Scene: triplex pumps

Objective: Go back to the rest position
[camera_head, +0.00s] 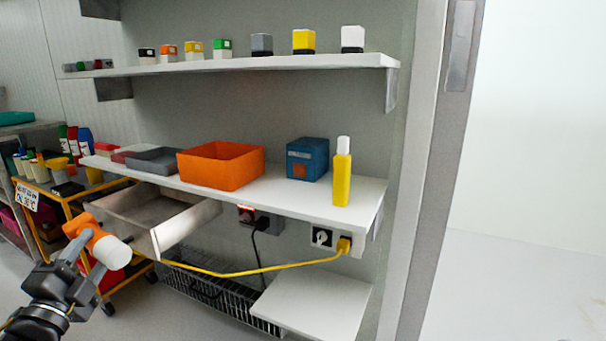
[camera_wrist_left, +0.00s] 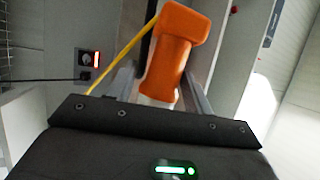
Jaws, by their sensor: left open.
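My left gripper (camera_head: 74,246) is at the lower left in the head view, in front of the open drawer. Its jaws are open. An orange object (camera_head: 92,232) with a white rounded end shows at its fingertips. In the left wrist view, the orange object (camera_wrist_left: 172,55) lies between the two fingers of the left gripper (camera_wrist_left: 158,88), with a thick end at the top. I cannot tell whether the fingers touch it. My right gripper is not in view.
An open drawer (camera_head: 150,242) sits under a shelf (camera_head: 285,198) with an orange bin (camera_head: 220,166), a blue box (camera_head: 307,160) and a yellow bottle (camera_head: 341,180). A yellow cable (camera_head: 225,275) hangs below. An orange-framed cart (camera_head: 95,188) stands left. Small containers line the upper shelf (camera_head: 300,63).

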